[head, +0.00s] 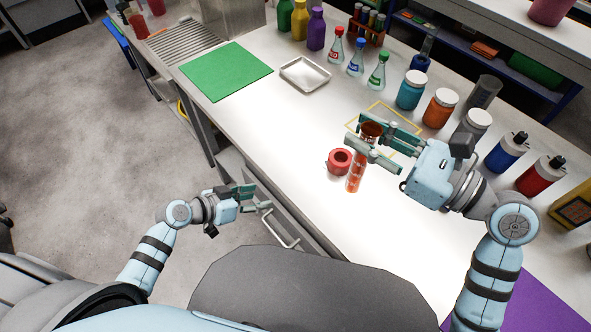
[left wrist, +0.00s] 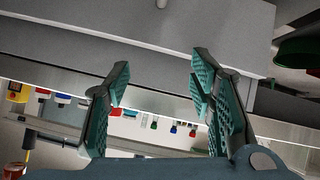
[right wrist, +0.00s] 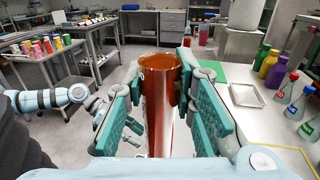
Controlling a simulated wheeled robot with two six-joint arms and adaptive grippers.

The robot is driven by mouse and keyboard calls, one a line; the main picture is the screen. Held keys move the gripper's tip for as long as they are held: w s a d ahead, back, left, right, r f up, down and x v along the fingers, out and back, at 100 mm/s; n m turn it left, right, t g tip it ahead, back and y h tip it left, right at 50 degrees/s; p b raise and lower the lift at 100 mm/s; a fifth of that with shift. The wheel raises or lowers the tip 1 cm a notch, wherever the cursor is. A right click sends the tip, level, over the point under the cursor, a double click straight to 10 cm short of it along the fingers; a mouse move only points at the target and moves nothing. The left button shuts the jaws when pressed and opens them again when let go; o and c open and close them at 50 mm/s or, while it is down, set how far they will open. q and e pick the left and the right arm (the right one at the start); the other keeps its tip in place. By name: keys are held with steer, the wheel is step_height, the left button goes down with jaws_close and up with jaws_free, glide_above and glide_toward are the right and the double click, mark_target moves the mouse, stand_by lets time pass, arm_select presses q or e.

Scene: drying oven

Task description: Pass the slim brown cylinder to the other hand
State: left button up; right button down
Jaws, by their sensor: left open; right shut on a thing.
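The slim brown cylinder (head: 355,172) is a see-through, orange-brown tube. My right gripper (head: 360,136) is shut on it near its top, above the white bench. It stands roughly upright between the teal pads in the right wrist view (right wrist: 160,100). My left gripper (head: 261,198) is open and empty, lower and to the left, beside the bench's front edge and well apart from the cylinder. In the left wrist view its two fingers (left wrist: 160,88) are spread with nothing between them; the cylinder is not clearly seen there.
A red ring-shaped roll (head: 339,161) lies just left of the cylinder. Jars, flasks and bottles line the back, including an orange jar (head: 438,110). A metal tray (head: 305,73) and a green mat (head: 226,71) lie further left. A drawer handle (head: 284,238) sticks out near my left gripper.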

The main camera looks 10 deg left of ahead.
arm_select(q)
steer(key=d+r+m+h, duration=0.45)
steer(key=d+r, duration=0.25)
steer(key=r, duration=0.6)
steer(key=m+g+h, duration=0.2)
steer(key=m+h, duration=0.3)
steer(key=h, duration=0.1)
glide_toward(351, 169)
steer(key=shift+y, duration=0.25)
steer(key=x, duration=1.2)
steer(key=shift+d+r, duration=0.2)
jaws_close()
arm_select(e)
steer(key=c, duration=1.2)
jaws_free()
steer(key=shift+c, duration=0.2)
